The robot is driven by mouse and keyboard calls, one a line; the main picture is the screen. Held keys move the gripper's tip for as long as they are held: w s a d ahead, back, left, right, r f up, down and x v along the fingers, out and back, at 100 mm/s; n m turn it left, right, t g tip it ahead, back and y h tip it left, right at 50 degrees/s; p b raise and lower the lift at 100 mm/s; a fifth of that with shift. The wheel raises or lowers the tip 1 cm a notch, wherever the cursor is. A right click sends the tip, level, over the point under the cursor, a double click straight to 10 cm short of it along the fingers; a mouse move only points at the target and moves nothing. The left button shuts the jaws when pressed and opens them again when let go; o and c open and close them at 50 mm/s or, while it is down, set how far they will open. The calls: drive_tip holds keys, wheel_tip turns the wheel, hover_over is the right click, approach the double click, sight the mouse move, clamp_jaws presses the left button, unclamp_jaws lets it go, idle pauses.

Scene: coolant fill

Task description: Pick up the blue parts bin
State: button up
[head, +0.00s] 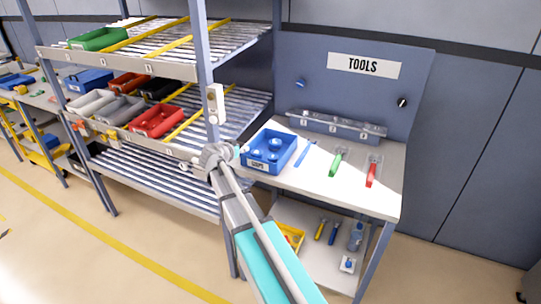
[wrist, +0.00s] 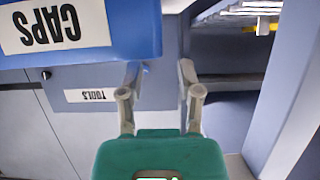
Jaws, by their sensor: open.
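In the head view, my arm's end is just left of the bin.
A blue screwdriver (head: 305,152), a green-handled tool (head: 336,163) and a red-handled tool (head: 373,172) lie right of the bin. Another blue bin (head: 88,80) sits on the rack at left.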

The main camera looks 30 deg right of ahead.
drive_tip(key=shift+b+x, duration=0.95)
drive_tip(key=shift+x, duration=1.65)
drive_tip(key=shift+w, duration=0.1)
drive_tip(key=shift+a, duration=0.1)
clamp_jaws()
